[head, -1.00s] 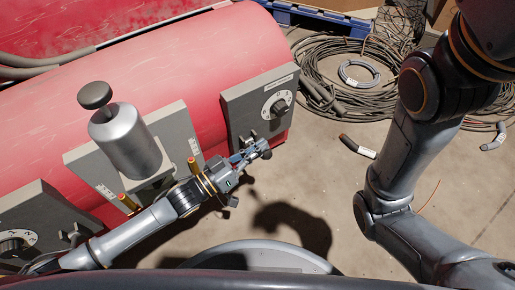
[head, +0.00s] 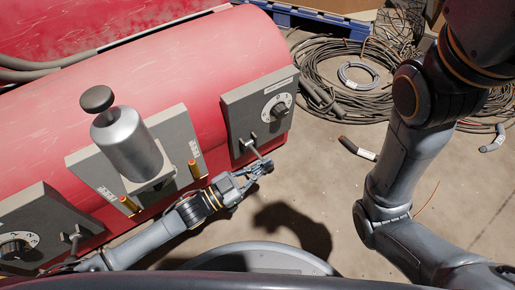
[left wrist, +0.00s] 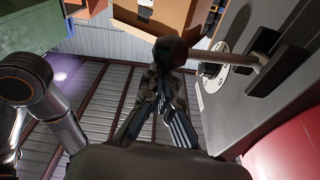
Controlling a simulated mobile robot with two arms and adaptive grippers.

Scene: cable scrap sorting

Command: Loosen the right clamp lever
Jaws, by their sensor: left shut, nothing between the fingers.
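The right clamp lever (head: 258,153) is a thin metal rod on the right grey panel (head: 238,112). In the head view it slants down and right from its dark mount. In the left wrist view the lever rod (left wrist: 240,62) runs leftward from its mount to a dark knob (left wrist: 170,50). My left gripper (head: 262,172) is shut and empty, at the lever's outer end. In the left wrist view its fingertips (left wrist: 164,80) are just below the knob; I cannot tell whether they touch it. My right arm shows, but its gripper is out of view.
A dial (head: 278,108) is above the lever. A silver cylinder with a dark knob (head: 127,143) and orange posts stand on the middle panel of the red body (head: 190,75). Coiled cables (head: 325,85) and cut pieces lie on the floor. Floor right of the gripper is clear.

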